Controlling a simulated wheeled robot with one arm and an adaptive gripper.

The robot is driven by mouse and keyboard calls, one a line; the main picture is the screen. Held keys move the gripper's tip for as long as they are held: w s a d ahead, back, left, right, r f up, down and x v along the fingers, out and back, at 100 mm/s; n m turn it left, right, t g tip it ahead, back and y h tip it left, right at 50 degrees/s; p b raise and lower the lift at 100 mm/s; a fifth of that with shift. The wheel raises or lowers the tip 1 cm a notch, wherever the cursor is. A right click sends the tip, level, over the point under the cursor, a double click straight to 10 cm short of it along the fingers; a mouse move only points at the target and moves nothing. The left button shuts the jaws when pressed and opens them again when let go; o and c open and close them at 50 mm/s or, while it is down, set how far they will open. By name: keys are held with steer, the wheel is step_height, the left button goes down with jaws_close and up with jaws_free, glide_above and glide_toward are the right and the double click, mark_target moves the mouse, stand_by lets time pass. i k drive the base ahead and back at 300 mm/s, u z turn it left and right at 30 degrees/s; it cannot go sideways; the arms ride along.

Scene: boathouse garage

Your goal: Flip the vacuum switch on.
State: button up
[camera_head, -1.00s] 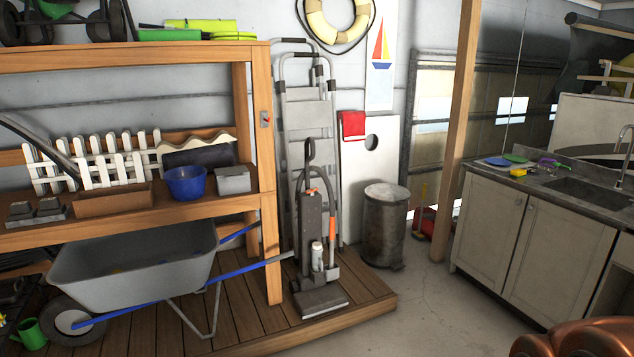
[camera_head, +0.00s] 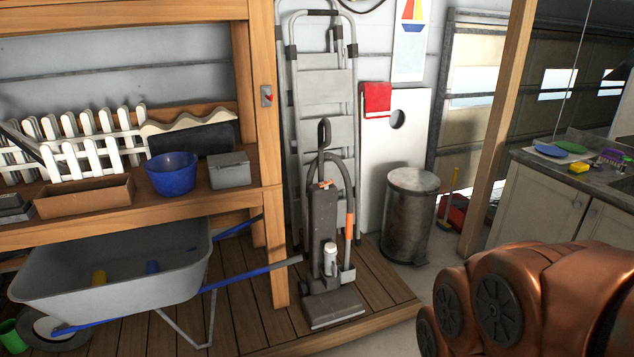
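An upright vacuum cleaner (camera_head: 324,220) stands on the wooden deck in front of a folded ladder. It has a dark grey body, a looped handle at the top, a pale canister low on its front and a hose with an orange section on its right side. A small red-orange part (camera_head: 327,184) shows near the top of its body; its setting is too small to tell. A grey switch plate with a red lever (camera_head: 267,95) is on the wooden post to the left of the ladder; I cannot tell its position. My gripper is out of view; only my copper arm shows at the lower right.
A grey wheelbarrow (camera_head: 115,265) stands left of the vacuum, one blue handle (camera_head: 250,274) reaching toward it. A metal bin (camera_head: 409,215) stands to its right. The workbench (camera_head: 225,200) is at left, the sink counter (camera_head: 545,195) at right. Floor before the bin looks clear.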

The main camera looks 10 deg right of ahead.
mark_target(328, 181)
steer(key=u, duration=0.65)
steer(key=i, duration=2.2)
steer(key=z, duration=0.1)
